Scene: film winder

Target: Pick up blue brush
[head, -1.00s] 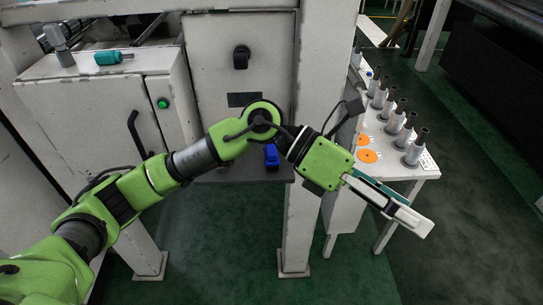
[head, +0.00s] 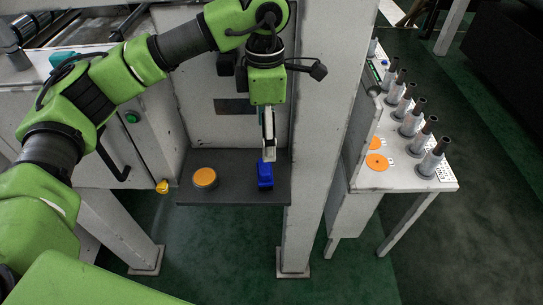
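The blue brush (head: 265,174) is on the dark shelf (head: 230,190), near its right end. My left gripper (head: 269,157) points down just over the brush, and its fingertips overlap the brush's top in the picture. The fingers are seen nearly edge-on, so the gap between them and any contact with the brush cannot be told. My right gripper is not in view.
An orange round thing (head: 205,178) sits left on the same shelf. A white post (head: 315,150) stands just right of the shelf. A white table (head: 400,178) with several grey spindles (head: 432,157) is further right. A cabinet handle (head: 110,155) is at left.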

